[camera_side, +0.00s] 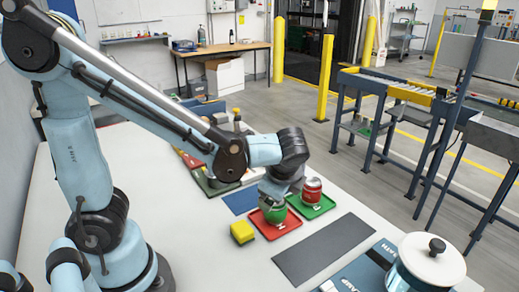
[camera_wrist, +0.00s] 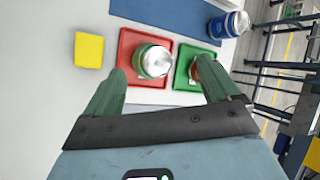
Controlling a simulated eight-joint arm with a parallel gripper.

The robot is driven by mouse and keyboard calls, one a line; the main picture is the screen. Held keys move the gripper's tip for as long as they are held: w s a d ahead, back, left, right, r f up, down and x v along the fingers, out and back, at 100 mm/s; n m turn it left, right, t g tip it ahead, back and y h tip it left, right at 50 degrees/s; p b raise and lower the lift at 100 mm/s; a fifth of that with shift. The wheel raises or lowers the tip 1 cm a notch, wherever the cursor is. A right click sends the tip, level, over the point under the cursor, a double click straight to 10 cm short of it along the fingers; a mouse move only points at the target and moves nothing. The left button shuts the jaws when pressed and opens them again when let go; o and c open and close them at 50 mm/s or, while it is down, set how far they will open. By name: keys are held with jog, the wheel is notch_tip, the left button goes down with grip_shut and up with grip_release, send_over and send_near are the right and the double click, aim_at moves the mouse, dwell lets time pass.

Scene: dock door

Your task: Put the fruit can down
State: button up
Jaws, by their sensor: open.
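A green can (camera_side: 277,215) stands upright on a red tray (camera_side: 284,229); it also shows in the wrist view (camera_wrist: 150,62), with its silver lid up. A red can (camera_side: 312,190) stands on a green tray (camera_side: 322,207) to its right; in the wrist view my right finger hides most of it. I cannot read which can is fruit. My gripper (camera_wrist: 162,85) is open. In the wrist view its fingers lie on either side of and nearer than the green can. In the side view my gripper hides the green can's top. I cannot tell whether they touch.
A yellow block (camera_side: 242,232) lies left of the red tray. A blue mat (camera_side: 240,200) lies behind it, with a blue can (camera_wrist: 228,25) by its edge in the wrist view. A dark grey mat (camera_side: 322,249) lies bare in front.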

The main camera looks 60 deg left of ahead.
jog(key=s+r+n+t+h, duration=0.1)
jog(key=n+h, duration=0.1)
jog(key=n, duration=0.2)
jog(key=s+r+n+t+h, duration=0.1)
jog(key=n+h, duration=0.1)
jog(key=n, duration=0.2)
jog(key=s+r+n+t+h, duration=0.2)
jog(key=n, duration=0.2)
jog(key=shift+s+a+n, duration=0.1)
jog(key=shift+a+n, duration=0.05)
jog(key=shift+n, duration=0.25)
dwell(0.6)
